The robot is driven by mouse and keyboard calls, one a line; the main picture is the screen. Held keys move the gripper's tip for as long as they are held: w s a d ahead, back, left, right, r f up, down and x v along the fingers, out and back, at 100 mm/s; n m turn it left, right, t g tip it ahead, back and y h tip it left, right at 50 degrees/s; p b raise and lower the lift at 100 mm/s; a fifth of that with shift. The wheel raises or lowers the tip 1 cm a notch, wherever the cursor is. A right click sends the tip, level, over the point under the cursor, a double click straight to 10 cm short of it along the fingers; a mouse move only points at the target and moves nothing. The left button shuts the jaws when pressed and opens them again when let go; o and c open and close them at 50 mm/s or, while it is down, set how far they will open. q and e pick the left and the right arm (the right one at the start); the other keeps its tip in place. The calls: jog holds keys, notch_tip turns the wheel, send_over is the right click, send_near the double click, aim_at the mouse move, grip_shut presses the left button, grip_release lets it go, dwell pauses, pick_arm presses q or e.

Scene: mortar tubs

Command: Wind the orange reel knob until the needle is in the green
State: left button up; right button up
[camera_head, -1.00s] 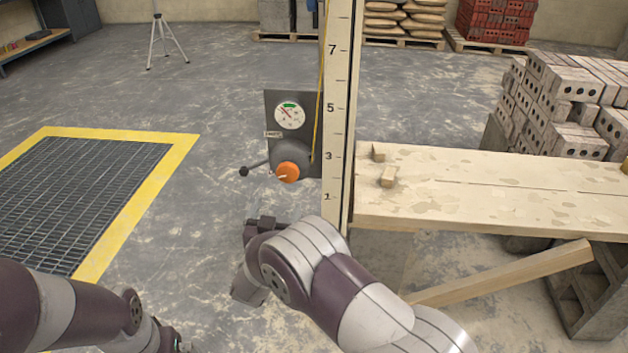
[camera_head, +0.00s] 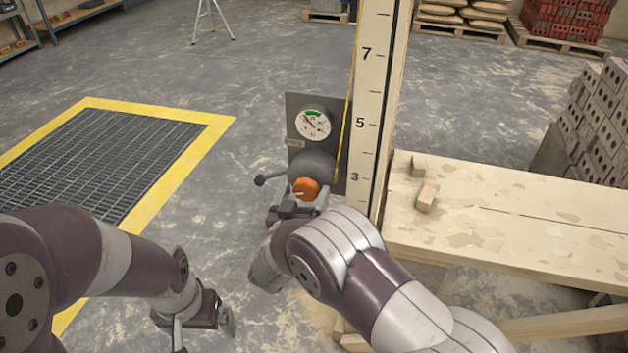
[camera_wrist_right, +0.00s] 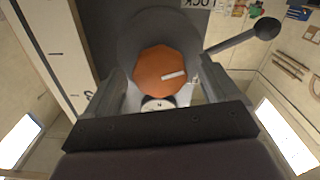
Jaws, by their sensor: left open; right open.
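The orange reel knob (camera_head: 305,188), with a white mark, sits on a grey round reel housing (camera_head: 312,165) below a dial gauge (camera_head: 313,124). The dial has a green band at its top, and its needle appears to point up and left, outside that band. My right gripper (camera_head: 298,203) is open at the knob. The right wrist view shows the orange knob (camera_wrist_right: 166,72) between its spread fingers; contact cannot be told. My left gripper (camera_head: 203,322) is open and empty at lower left, well away from the reel.
A dark lever with a ball end (camera_head: 260,181) sticks out left of the reel. A tall numbered staff (camera_head: 372,90) stands just right of it. A plank bench (camera_head: 480,215) with small wood blocks lies further right. A yellow-edged floor grate (camera_head: 90,165) is at left.

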jog(key=shift+w, duration=0.2)
pick_arm(q)
jog(key=shift+w+d, duration=0.15)
jog(key=shift+w, duration=0.2)
pick_arm(e)
jog(key=shift+r, duration=0.1)
jog(key=c, duration=1.1)
jog(key=shift+o, duration=0.2)
pick_arm(q)
jog(key=shift+f, duration=0.1)
pick_arm(e)
jog(key=m+b, duration=0.2)
jog(key=m, duration=0.4)
jog(key=shift+f+b, duration=0.2)
jog(key=shift+b, duration=0.1)
jog(key=m+b, duration=0.2)
jog(key=m, duration=0.1)
jog(key=shift+m, duration=0.4)
pick_arm(q)
jog(key=shift+f+b, duration=0.6)
jog(key=shift+f, duration=2.15)
pick_arm(e)
jog(key=shift+d+m, duration=0.1)
jog(key=shift+m, duration=0.8)
